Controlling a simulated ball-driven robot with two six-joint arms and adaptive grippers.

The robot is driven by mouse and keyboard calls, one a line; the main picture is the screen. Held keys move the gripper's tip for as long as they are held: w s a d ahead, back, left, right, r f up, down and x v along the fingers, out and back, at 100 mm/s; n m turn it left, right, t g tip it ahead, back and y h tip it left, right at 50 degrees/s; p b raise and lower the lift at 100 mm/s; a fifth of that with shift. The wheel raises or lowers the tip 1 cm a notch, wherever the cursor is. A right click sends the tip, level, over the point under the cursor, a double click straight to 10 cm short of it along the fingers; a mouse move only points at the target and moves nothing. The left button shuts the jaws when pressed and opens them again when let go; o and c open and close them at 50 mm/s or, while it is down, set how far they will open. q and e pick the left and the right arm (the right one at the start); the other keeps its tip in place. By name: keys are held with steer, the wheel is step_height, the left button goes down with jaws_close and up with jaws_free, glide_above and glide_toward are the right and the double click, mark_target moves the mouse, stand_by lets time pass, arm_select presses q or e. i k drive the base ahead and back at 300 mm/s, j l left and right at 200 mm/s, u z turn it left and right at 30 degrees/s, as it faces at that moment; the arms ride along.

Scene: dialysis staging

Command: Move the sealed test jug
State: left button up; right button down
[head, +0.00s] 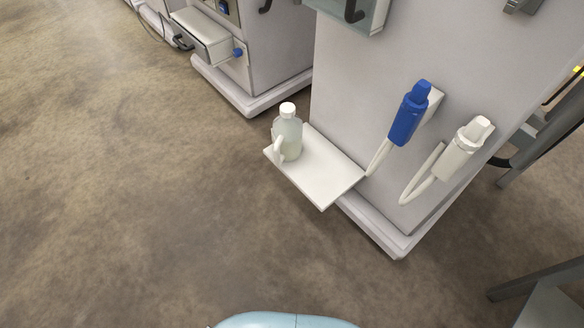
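The sealed test jug (291,137) is a small, translucent pale bottle with a white cap and a side handle facing the lower left. It stands upright on a white shelf (325,186) that juts out from a light grey machine (351,92). The jug is near the shelf's back left end, and the rest of the shelf is bare. Neither of my grippers shows in the head view, and nothing is touching the jug.
A blue connector (409,115) and a white connector (464,150) with pale hoses hang on the machine's side. Another machine (262,50) stands behind at the upper left. Grey metal framing (541,281) is at the lower right. The brown floor (130,200) is clear at left.

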mark_target(287, 130)
steer(key=i+j+z, duration=0.1)
steer(key=z, duration=0.35)
steer(key=j+z, duration=0.2)
steer(key=z, duration=0.25)
steer(key=i+j+z, duration=0.1)
steer(key=j+z, duration=0.15)
steer(key=z, duration=0.2)
steer(key=j+z, duration=0.2)
steer(key=z, duration=0.3)
